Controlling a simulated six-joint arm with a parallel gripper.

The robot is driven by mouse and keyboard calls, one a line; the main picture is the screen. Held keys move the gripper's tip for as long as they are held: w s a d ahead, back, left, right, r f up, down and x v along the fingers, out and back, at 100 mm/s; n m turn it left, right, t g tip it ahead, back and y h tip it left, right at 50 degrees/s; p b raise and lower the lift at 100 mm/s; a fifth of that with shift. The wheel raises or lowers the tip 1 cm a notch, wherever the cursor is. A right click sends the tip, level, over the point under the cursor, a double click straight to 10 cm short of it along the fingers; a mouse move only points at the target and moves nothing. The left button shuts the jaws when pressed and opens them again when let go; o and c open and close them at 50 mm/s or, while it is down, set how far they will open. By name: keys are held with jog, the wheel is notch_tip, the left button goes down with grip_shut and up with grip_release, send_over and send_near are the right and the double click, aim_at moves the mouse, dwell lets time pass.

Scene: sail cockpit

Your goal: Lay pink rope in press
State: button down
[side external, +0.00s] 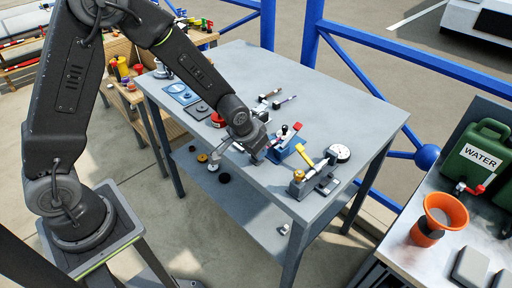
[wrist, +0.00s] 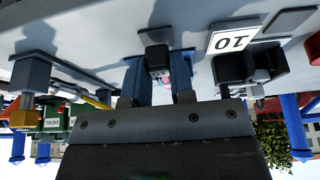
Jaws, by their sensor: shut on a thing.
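My gripper (side external: 262,155) is low over the grey table, beside a small blue device (side external: 287,148) with a lever and a dark knob, which I take to be the press. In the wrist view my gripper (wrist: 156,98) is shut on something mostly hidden. A small pink bit, likely the pink rope (wrist: 173,84), shows between the fingers. Blue parts of the device (wrist: 182,68) stand just beyond the fingertips in that view. I cannot tell whether the rope touches the device.
A device with a yellow handle and a round dial (side external: 318,175) stands to the right on the table (side external: 340,95). Small tools (side external: 275,100) lie behind. Blue and dark plates (side external: 180,93) and a red ring-shaped item (side external: 217,120) are to the left. The table's back right is clear.

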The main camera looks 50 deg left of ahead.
jog(key=shift+f, duration=0.55)
jog(key=shift+c, duration=2.4)
grip_release()
jog(key=shift+r, duration=3.6)
jog(key=shift+r, duration=0.1)
jog(key=s+a+r, duration=0.2)
jog(key=s+r, duration=0.6)
jog(key=r, duration=0.3)
jog(key=s+r, duration=0.2)
jog(key=s, duration=0.5)
jog(key=s+r+t, duration=0.1)
jog(key=s+r, duration=0.2)
jog(key=s, duration=0.4)
jog(key=shift+s+a, duration=0.3)
